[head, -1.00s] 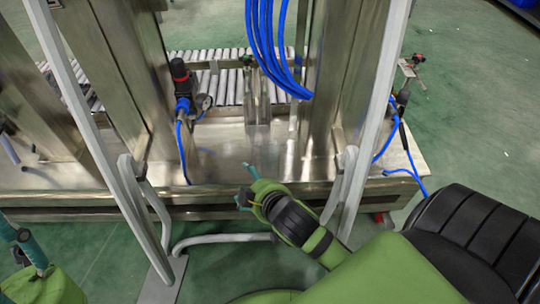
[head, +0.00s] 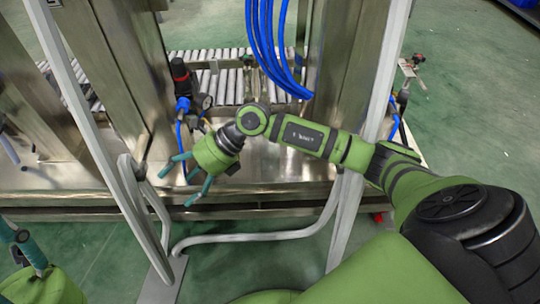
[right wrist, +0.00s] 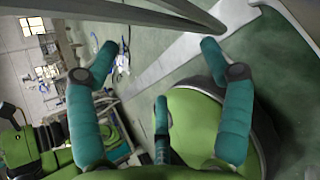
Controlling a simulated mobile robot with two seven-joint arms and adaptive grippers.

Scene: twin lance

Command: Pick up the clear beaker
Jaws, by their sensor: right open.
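I cannot make out a clear beaker in either view. My right gripper (head: 174,190) is open and empty, in front of the steel machine's base, with its teal fingers pointing down and left.
A steel machine base (head: 300,172) spans the middle, with a roller conveyor (head: 228,84) behind. Pale metal posts (head: 90,125) and a bent pale tube (head: 250,236) stand close to my right arm. Blue hoses (head: 265,45) hang above. Green floor (head: 465,120) is open at right.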

